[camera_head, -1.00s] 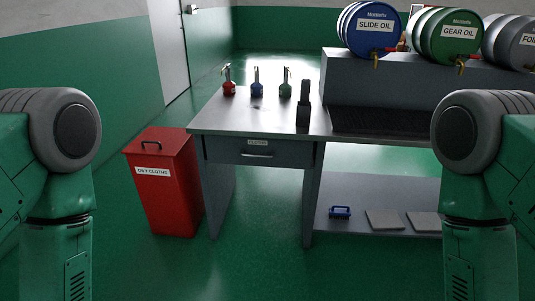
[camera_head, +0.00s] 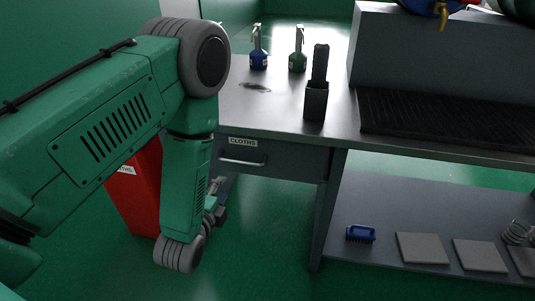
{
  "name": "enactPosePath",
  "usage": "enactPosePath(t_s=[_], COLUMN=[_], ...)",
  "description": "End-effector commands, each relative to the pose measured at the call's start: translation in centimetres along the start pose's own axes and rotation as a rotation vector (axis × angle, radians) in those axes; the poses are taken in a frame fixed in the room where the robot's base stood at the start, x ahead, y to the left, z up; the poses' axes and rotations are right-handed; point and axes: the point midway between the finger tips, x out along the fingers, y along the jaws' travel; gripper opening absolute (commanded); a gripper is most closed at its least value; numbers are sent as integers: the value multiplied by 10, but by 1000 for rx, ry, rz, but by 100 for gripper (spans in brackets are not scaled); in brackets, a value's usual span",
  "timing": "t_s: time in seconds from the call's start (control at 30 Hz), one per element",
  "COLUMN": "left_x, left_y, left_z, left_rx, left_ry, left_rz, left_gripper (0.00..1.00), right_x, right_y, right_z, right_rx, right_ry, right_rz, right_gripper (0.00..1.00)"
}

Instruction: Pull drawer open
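The grey drawer (camera_head: 270,157) under the workbench top is shut. It has a "CLOTHS" label and a pale horizontal bar handle (camera_head: 243,161) on its front. My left arm reaches in from the left and covers the drawer's left end. My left gripper (camera_head: 215,208) is partly hidden by my forearm. It shows as a small dark shape below the handle and left of it in the picture, apart from it. Whether its fingers are open is not clear. My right gripper is not in view.
A red bin (camera_head: 128,195) stands behind my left arm. The workbench (camera_head: 290,100) carries a blue oil can (camera_head: 259,58), a green one (camera_head: 298,60) and a dark holder (camera_head: 316,100). A lower shelf (camera_head: 400,215) holds a blue brush (camera_head: 361,233) and flat grey pads. The floor before the drawer is clear.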

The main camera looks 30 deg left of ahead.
Motion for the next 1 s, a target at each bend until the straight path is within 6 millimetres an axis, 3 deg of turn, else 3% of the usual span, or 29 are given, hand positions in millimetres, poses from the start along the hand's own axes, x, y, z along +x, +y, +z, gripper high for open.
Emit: enactPosePath(t_s=[0.23, 0.7, 1.0], left_x=[17, 112, 140], left_y=[-3, -3, -4], left_z=[2, 1, 1], left_rx=[25, 21, 23], left_ry=[-5, -3, -3], left_rz=[-25, -21, -18], left_gripper=[32, 32, 32], right_x=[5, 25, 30], right_y=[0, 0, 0], right_z=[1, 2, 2], right_rx=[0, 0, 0], right_ry=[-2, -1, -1], right_rz=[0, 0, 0], right_gripper=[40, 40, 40])
